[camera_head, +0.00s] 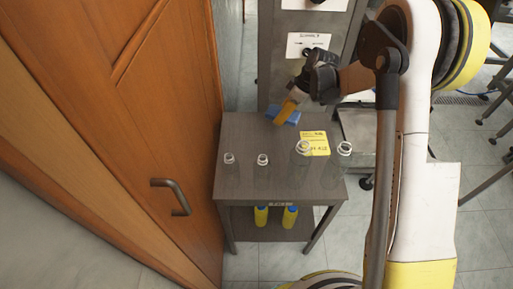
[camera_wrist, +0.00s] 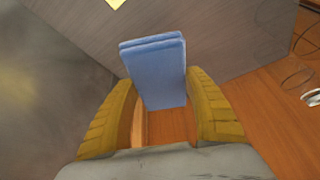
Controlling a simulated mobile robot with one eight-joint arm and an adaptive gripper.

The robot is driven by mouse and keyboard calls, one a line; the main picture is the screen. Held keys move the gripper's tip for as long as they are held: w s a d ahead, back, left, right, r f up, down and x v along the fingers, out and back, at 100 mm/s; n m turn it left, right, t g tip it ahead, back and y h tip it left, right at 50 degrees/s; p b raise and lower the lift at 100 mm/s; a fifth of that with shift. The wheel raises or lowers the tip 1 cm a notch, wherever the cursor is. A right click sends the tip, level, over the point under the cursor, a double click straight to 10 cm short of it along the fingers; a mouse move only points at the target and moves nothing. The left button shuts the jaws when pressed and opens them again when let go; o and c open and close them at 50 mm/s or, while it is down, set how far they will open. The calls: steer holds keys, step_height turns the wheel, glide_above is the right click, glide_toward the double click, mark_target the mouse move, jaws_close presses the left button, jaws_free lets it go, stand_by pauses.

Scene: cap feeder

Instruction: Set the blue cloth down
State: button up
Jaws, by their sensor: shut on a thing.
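The blue cloth (camera_wrist: 155,72) is a folded block between the two yellow fingers of my gripper (camera_wrist: 162,105) in the wrist view. My gripper is shut on it, one finger on each side. In the head view the blue cloth (camera_head: 287,117) shows at the back of the small dark table (camera_head: 240,185), partly hidden by my gripper (camera_head: 283,118). Whether the cloth touches the tabletop or is held just above it, I cannot tell.
A yellow label (camera_head: 318,150) lies right of centre. Two blue and yellow bottles (camera_head: 290,216) stand on the lower shelf. A wooden door (camera_head: 150,130) is close on the left.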

steer(key=b, duration=0.4)
glide_above(250, 145)
steer(key=d, duration=0.1)
step_height(250, 145, down, 7)
steer(key=shift+r, duration=0.1)
steer(key=shift+s+a+f, duration=0.1)
steer(key=shift+f, duration=0.1)
steer(key=shift+f+b, duration=1.05)
steer(key=shift+f, duration=0.75)
steer(key=shift+f, duration=0.1)
steer(key=shift+f, duration=0.2)
steer(key=o, duration=1.1)
steer(key=shift+r, duration=0.1)
